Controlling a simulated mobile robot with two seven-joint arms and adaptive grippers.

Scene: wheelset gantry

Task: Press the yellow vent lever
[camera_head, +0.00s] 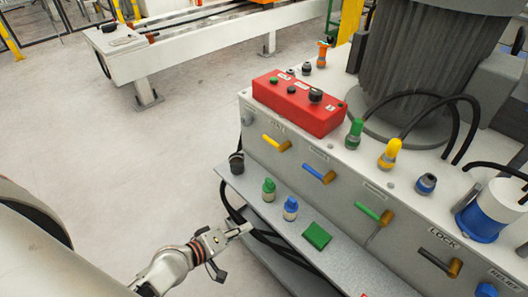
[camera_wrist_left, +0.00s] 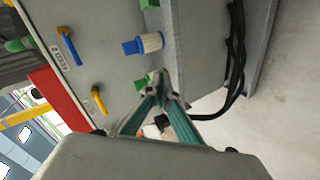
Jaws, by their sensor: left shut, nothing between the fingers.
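The yellow vent lever (camera_head: 276,143) sticks out of the grey front panel, below the red box and leftmost in the row of levers. In the left wrist view the yellow lever (camera_wrist_left: 98,99) is left of the fingers, clear of them. My left gripper (camera_head: 247,229) is shut and empty. It is low in front of the shelf, below and left of the lever, and apart from it. In the left wrist view its fingertips (camera_wrist_left: 160,84) meet beside the green connector. My right gripper is not in view.
Blue (camera_head: 319,173) and green (camera_head: 374,213) levers follow to the right on the panel. The shelf below holds a green connector (camera_head: 268,190), a blue connector (camera_head: 290,208) and a green block (camera_head: 316,236). Black cables (camera_wrist_left: 236,65) hang at its edge. Open floor lies left.

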